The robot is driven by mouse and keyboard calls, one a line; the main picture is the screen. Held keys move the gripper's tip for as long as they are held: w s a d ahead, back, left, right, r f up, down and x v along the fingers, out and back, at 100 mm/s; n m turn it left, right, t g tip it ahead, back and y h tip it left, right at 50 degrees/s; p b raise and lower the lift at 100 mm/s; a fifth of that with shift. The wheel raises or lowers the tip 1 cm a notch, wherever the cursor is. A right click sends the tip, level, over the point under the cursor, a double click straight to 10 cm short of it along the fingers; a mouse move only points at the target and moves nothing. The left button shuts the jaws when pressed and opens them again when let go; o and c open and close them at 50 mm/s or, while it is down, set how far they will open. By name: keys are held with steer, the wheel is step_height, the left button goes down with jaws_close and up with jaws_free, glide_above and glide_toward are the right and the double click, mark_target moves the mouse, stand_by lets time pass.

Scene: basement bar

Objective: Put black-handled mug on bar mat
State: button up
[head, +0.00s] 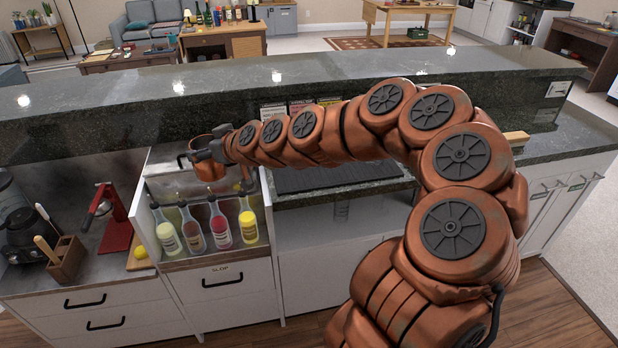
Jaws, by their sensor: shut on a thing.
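My gripper (207,149) is at the far end of my outstretched arm, over the bottle well on the left of the lower counter. It is shut on a copper-coloured mug (207,170), which shows just below and behind the fingers. A dark ribbed bar mat (322,179) lies on the lower counter, right of the gripper. My arm passes above it and hides part of its far side.
Several bottles with pourers (220,227) stand in the well below the gripper. A red juicer press (118,215) and a wooden holder (67,260) stand to the left. The raised bar ledge (110,95) runs behind. Cards (273,111) stand behind the mat.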

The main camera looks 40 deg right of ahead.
steer(key=s+d+f+b, duration=0.1)
steer(key=d+f+b, duration=0.3)
steer(key=d+b, duration=0.4)
steer(key=s+d+f+b, duration=0.2)
steer(key=d+f+b, duration=0.1)
steer(key=d+b, duration=0.55)
steer(key=s+d+f+n+y+b, duration=0.1)
steer(key=s+d+b, duration=1)
steer(key=d, duration=0.1)
steer(key=shift+w+d+r+b+x, duration=0.2)
steer(key=shift+d+x, duration=0.3)
steer(key=shift+x, duration=2.25)
steer(key=shift+w+d+b+x, duration=0.1)
steer(key=shift+w+d+x, duration=0.35)
steer(key=shift+x, duration=2.35)
steer(key=shift+w+d+r+b+x, duration=0.15)
steer(key=shift+d+x, duration=0.45)
steer(key=shift+x, duration=2.15)
steer(key=shift+f, duration=0.2)
steer(key=o, duration=1.2)
steer(key=shift+r, duration=0.1)
steer(key=shift+r, duration=0.1)
